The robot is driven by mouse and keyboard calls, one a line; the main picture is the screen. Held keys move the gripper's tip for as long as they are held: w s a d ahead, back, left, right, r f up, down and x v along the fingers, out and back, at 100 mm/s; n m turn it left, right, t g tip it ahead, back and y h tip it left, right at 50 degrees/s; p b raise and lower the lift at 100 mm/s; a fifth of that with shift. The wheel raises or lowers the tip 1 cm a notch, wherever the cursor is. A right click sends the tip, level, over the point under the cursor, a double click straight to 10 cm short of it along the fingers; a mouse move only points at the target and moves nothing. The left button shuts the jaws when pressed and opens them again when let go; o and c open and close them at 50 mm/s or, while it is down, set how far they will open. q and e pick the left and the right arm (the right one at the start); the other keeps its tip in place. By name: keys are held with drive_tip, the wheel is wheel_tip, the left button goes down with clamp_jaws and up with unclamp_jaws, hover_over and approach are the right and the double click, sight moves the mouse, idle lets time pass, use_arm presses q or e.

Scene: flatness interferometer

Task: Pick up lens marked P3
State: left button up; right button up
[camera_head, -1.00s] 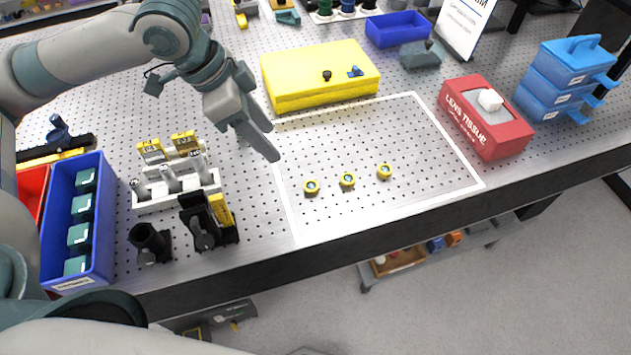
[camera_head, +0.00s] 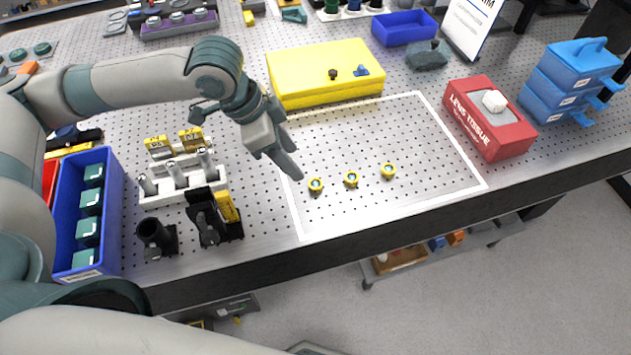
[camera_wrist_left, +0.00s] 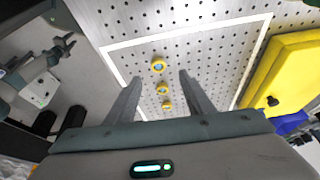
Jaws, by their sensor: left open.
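Three small yellow-rimmed lenses stand in a row inside the white outline on the perforated table: a left one (camera_head: 316,185), a middle one (camera_head: 351,179) and a right one (camera_head: 388,170). No marking on them is legible, so I cannot tell which is P3. My left gripper (camera_head: 296,172) is above the table just up and left of the left lens, apart from it. In the left wrist view the gripper (camera_wrist_left: 160,92) is open and empty, and the lenses (camera_wrist_left: 158,66) line up between its fingers. My right gripper is out of view.
A yellow case (camera_head: 325,75) lies behind the outline. A red lens tissue box (camera_head: 488,118) and blue stacked drawers (camera_head: 568,82) stand right. A white rack (camera_head: 180,180), a black holder (camera_head: 213,218) and a blue bin (camera_head: 88,220) stand left. The outlined area is otherwise clear.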

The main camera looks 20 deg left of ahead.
sight(314, 183)
use_arm(q)
drive_tip(key=shift+p+x, duration=0.35)
drive_tip(key=shift+x, duration=1.9)
drive_tip(key=shift+f, duration=0.1)
drive_tip(key=shift+d+f+p, duration=0.3)
drive_tip(key=shift+f+p, duration=0.1)
drive_tip(key=shift+p, duration=0.05)
drive_tip(key=p+x, duration=0.1)
drive_tip(key=x, duration=0.2)
drive_tip(key=shift+d, duration=0.2)
drive_tip(key=shift+w+d+f, duration=0.1)
drive_tip(key=shift+f, duration=0.4)
drive_tip(key=c, duration=1.1)
